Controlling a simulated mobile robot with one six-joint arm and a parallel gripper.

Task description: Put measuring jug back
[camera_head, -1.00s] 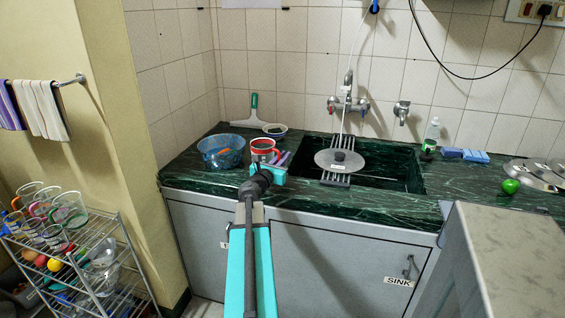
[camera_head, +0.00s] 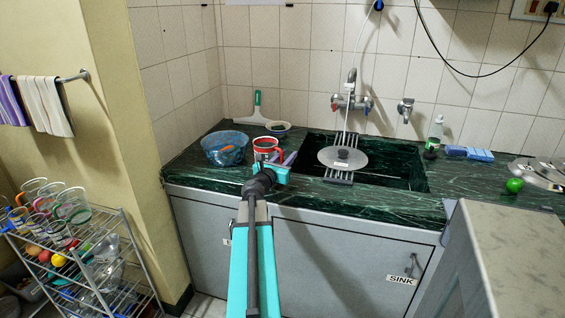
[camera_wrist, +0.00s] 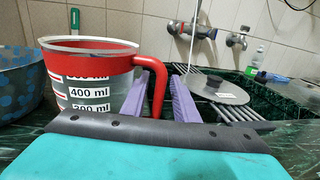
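The measuring jug (camera_head: 265,150) has a red rim and handle and stands on the dark green counter left of the sink. In the wrist view the clear jug (camera_wrist: 88,88) shows volume marks, including 400 ml, and its handle faces my gripper. My gripper (camera_head: 286,160) is at the jug's right side. In the wrist view the two purple fingers of my gripper (camera_wrist: 166,80) are apart, with the red handle showing between them. A gap shows beside the handle, so the fingers look open. The jug's base is hidden behind the gripper body.
A blue spotted bowl (camera_head: 224,150) stands left of the jug, with a small bowl (camera_head: 277,128) and a squeegee (camera_head: 257,110) behind. A sink (camera_head: 395,170) with a round lid (camera_head: 330,158) on a rack lies right. A wire rack (camera_head: 128,250) holding several jugs stands lower left.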

